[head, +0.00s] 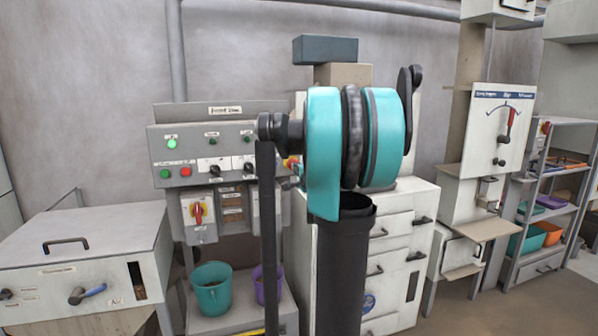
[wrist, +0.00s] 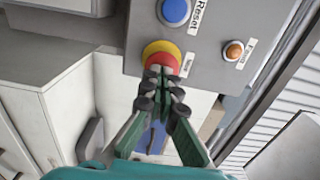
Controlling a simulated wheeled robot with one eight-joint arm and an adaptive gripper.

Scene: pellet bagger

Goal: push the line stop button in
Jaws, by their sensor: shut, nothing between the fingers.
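In the wrist view a red mushroom button (wrist: 160,50) on a yellow collar sits on a grey control box (wrist: 205,60). The small label beside it is too blurred to read surely. My gripper (wrist: 163,72) is shut and empty, its fingertips overlapping the lower edge of the red button. I cannot tell whether they touch it. In the head view a red and yellow button (head: 291,163) shows just left of my teal arm, partly covered. My gripper is hidden behind my arm there.
In the wrist view a blue button (wrist: 175,11) marked Reset and an orange button (wrist: 234,51) sit close by on the same box. The head view shows a wide control panel (head: 228,106), white drawers (head: 425,205) and a teal bucket (head: 212,290).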

